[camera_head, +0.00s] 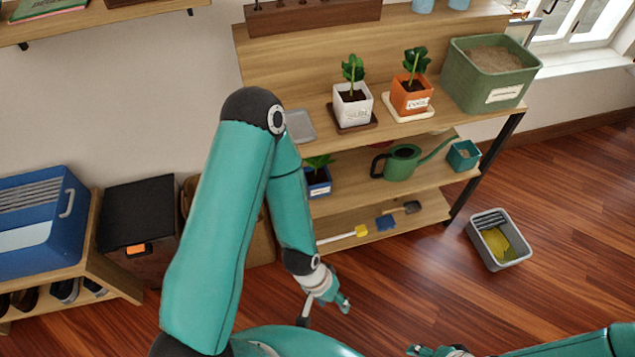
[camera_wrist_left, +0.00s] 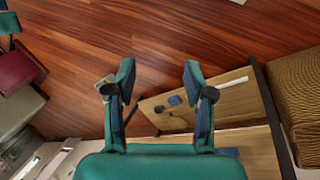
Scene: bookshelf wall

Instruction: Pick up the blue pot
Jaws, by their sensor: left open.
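The blue pot (camera_head: 318,185) stands upright on the middle shelf of the plant stand, with a small green plant in it. My left forearm passes just in front and hides its left part. My left gripper (camera_head: 326,306) is open and empty, in front of and below the lowest shelf, well apart from the pot. In the left wrist view its fingers (camera_wrist_left: 158,82) are spread over the floor and shelf edge. A blue patch (camera_wrist_left: 229,152) shows there at the lower right; I cannot tell if it is the pot. My right gripper (camera_head: 440,351) is partly cut off at the bottom edge.
A green watering can (camera_head: 401,163) and a teal pot (camera_head: 463,155) share the middle shelf. White (camera_head: 353,105) and orange (camera_head: 411,95) pots stand above. A blue dustpan (camera_head: 385,222) lies below. A grey bin (camera_head: 497,240) stands on the otherwise open floor at right.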

